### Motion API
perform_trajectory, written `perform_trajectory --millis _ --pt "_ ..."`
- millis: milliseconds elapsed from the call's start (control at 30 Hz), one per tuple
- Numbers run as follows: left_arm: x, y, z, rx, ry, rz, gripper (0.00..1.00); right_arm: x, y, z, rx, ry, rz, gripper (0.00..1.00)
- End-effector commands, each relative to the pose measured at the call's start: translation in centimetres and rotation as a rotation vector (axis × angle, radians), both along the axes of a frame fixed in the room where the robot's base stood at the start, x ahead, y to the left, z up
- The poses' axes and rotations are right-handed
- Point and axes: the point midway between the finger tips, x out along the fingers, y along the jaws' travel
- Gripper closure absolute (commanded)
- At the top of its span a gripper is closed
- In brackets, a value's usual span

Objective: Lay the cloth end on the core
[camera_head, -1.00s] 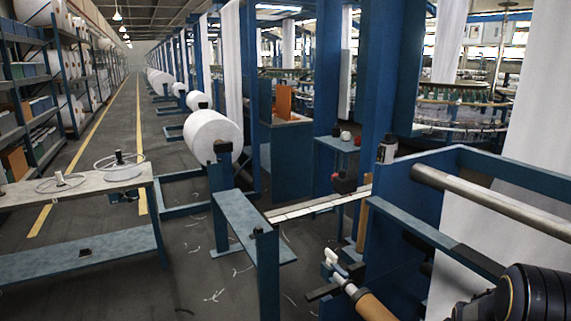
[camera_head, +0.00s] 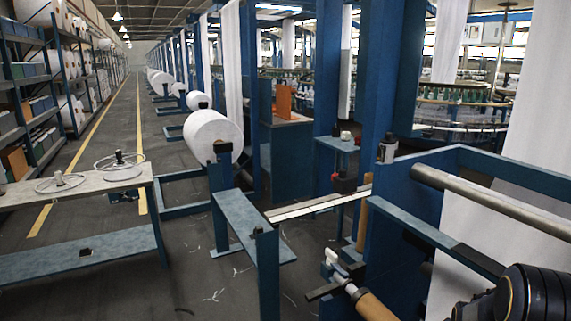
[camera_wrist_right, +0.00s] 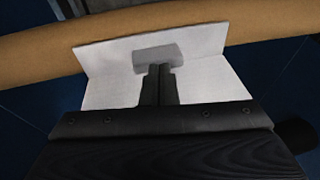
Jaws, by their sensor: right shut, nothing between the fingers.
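The core, a brown cardboard tube (camera_head: 376,306), lies at the bottom of the head view, and it crosses the top of the right wrist view (camera_wrist_right: 45,42). Whether the sheet touches the core is unclear. White cloth (camera_head: 462,245) hangs behind the machine's front bars. My left gripper is out of view.
A steel roller (camera_head: 490,200) and blue machine frame (camera_head: 410,195) surround the work area. A blue stand (camera_head: 245,225) is left of the core. A shelf bench (camera_head: 80,190) with reels stands at the far left. The aisle floor is open.

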Motion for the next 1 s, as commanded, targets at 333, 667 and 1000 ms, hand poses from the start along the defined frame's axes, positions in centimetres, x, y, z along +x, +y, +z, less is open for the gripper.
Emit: perform_trajectory --millis 333,667,1000 --pt "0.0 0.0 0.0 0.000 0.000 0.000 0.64 0.0 0.0 -0.1 0.000 0.000 0.000 1.00" --pt "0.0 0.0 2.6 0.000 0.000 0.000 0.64 0.0 0.0 3.5 0.000 -0.001 0.000 1.00" --pt "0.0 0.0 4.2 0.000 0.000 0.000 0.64 0.0 0.0 5.8 0.000 0.001 -0.001 1.00"
